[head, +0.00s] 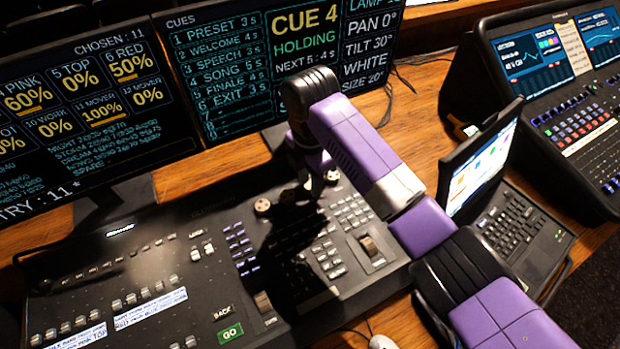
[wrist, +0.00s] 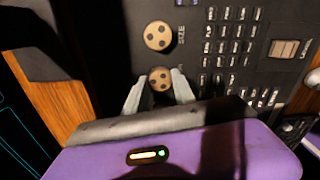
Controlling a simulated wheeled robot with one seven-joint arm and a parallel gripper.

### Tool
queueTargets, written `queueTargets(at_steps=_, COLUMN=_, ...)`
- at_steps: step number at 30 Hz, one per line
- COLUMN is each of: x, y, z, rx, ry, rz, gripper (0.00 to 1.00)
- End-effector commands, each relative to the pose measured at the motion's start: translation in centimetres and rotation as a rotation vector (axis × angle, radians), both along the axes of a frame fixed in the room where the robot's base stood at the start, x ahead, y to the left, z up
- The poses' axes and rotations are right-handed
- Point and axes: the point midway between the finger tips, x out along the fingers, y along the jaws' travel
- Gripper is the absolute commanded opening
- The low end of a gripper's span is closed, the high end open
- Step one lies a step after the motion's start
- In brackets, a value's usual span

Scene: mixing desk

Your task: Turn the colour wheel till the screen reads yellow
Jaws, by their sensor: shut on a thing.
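The cue screen (head: 240,75) stands behind the desk and its right column reads WHITE, under PAN 0° and TILT 30°. The round wheels are brown discs with dark dots, on the back part of the black mixing desk (head: 175,225). In the wrist view my gripper (wrist: 158,86) is shut on one wheel (wrist: 160,77), with a grey finger on each side of it. Another wheel (wrist: 158,36) sits just beyond it. In the head view my gripper (head: 304,181) is over the row of wheels, mostly hidden by my arm. The held wheel's label cannot be read.
A neighbouring wheel (head: 262,206) lies left of my gripper and another (head: 331,176) lies to its right. Key blocks (head: 328,262) and a scroll roller (head: 369,245) are in front. A laptop (head: 480,170) stands to the right, and a left screen (head: 75,110) stands behind the desk.

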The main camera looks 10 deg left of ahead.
Motion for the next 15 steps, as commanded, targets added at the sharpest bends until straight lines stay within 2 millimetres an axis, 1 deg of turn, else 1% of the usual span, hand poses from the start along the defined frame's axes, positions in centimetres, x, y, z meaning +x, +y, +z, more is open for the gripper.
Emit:
queueTargets(at_steps=8, x=-0.08, y=0.01, z=0.22, rx=-0.001, ry=0.004, rz=-0.099, gripper=0.00)
queueTargets(at_steps=15, x=-0.09, y=0.04, z=0.34, rx=-0.001, ry=0.004, rz=-0.291, gripper=0.00)
